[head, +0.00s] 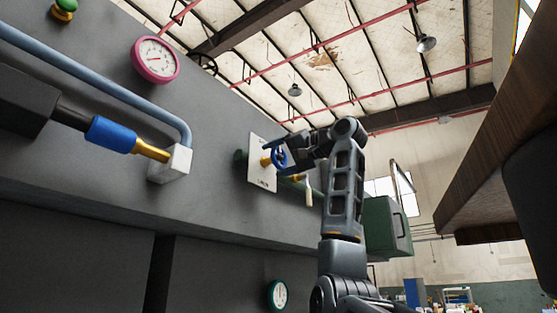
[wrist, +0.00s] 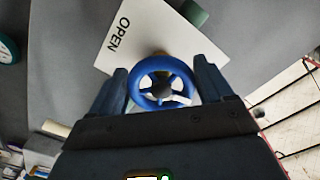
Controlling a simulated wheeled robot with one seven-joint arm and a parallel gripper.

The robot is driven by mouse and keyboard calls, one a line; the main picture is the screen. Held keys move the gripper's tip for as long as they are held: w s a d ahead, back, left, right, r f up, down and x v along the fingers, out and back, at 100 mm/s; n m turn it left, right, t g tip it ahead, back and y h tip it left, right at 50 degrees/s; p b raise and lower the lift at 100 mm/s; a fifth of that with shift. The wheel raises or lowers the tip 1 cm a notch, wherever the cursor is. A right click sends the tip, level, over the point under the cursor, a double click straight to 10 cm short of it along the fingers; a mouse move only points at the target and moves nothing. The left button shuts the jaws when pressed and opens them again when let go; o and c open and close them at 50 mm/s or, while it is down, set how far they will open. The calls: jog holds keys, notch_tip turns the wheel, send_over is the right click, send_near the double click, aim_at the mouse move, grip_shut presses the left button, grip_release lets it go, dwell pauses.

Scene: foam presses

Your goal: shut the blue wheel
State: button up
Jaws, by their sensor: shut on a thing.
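The blue wheel (head: 282,159) sits on a brass stem in front of a white plate (head: 261,178) on the grey press wall. In the wrist view the wheel (wrist: 163,64) is a spoked ring facing me. My gripper (head: 283,153) is at the wheel, and its two dark fingers in the wrist view (wrist: 162,84) stand on either side of the rim, shut on it. The plate in the wrist view (wrist: 135,30) reads OPEN, with its lettering tilted. How far the wheel is turned cannot be told.
A green pipe (head: 240,157) runs behind the plate, with a pale lever (head: 309,194) to its right. A green box (head: 382,228) stands beyond my arm. A red-rimmed gauge (head: 155,60) and a blue pipe (head: 90,75) are at left. A wooden overhang (head: 500,130) is at right.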

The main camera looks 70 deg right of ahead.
jog(key=shift+r+m, duration=0.15)
jog(key=shift+m, duration=1.05)
jog(key=o, duration=1)
jog(key=shift+c, duration=0.2)
jog(key=b+v, duration=0.2)
jog(key=v, duration=0.6)
jog(key=shift+b, duration=0.35)
